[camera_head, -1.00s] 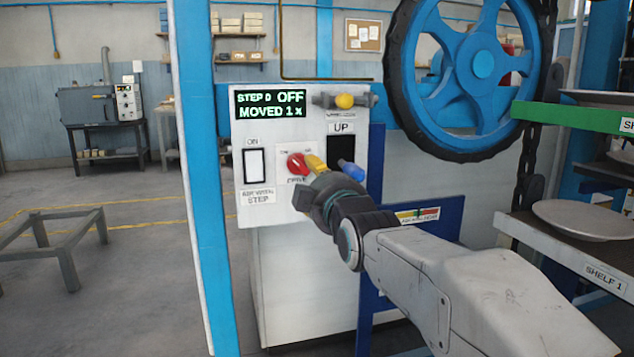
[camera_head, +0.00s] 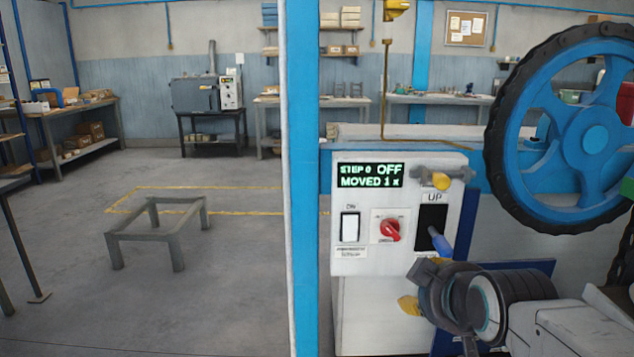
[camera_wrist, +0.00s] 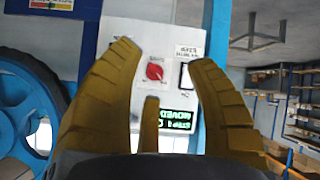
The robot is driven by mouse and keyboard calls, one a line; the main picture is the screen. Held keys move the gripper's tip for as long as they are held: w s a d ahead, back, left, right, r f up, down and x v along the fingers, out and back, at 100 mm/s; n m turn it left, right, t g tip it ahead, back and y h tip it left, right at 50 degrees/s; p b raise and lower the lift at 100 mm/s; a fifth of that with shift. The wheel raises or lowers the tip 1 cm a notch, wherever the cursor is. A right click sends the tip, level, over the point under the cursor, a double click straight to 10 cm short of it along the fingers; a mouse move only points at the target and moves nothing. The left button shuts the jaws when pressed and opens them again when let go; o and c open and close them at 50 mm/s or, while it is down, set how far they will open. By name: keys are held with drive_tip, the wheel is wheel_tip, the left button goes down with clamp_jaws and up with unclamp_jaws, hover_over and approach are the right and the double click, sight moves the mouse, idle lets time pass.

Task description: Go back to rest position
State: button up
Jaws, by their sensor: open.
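My gripper (camera_wrist: 163,75) is open and empty in the wrist view, its yellow fingers spread in front of the control panel. In the head view my gripper (camera_head: 410,303) shows only partly, low beside the panel's lower right, with the wrist hiding most of it. The white control panel (camera_head: 345,262) has a red rotary knob (camera_head: 390,230), a white switch (camera_head: 350,227) and a dark slot marked UP with a blue lever (camera_head: 439,240). Its green display (camera_head: 369,175) reads STEP 0, OFF, MOVED 1 X. The red knob also shows between the fingers in the wrist view (camera_wrist: 155,71). The fingers appear apart from it.
A blue post (camera_head: 303,180) stands left of the panel. A large blue wheel with a black chain (camera_head: 590,140) is at the right. A low grey frame (camera_head: 158,232) stands on the floor at left. Open floor lies around it.

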drive_tip(key=s+r+m+g+p, duration=0.2)
drive_tip(key=s+r+g+p, duration=0.1)
drive_tip(key=s+p, duration=0.6)
drive_tip(key=s+r+m+g+p, duration=0.2)
drive_tip(key=s+r+g+p, duration=0.1)
drive_tip(key=s+p, duration=0.6)
drive_tip(key=shift+s+r+m+g, duration=0.3)
drive_tip(key=shift+s+g, duration=0.4)
drive_tip(key=shift+s, duration=0.55)
drive_tip(key=shift+a, duration=0.1)
